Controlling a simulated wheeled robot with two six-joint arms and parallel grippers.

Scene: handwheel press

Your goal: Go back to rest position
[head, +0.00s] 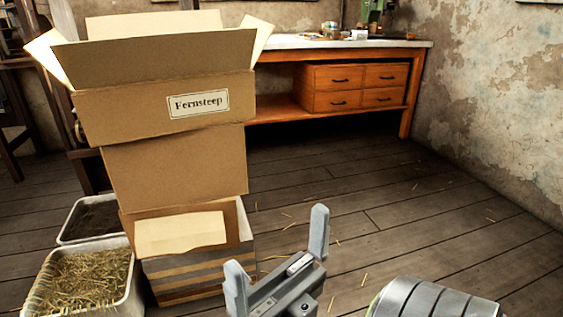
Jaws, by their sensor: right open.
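My right gripper (278,250) is at the bottom middle of the head view. Its two grey fingers stand apart and nothing is between them. It is in front of and to the right of a stack of cardboard boxes, with floor showing behind its fingers. My left gripper is not in view.
An open cardboard box (140,108) labelled "Fernsteep" tops the stack at left. A striped box (185,272) is at its base. A bin of straw (85,282) and a dark-filled bin (90,222) stand left. A wooden workbench (405,90) is behind. Floor at right is clear except straw.

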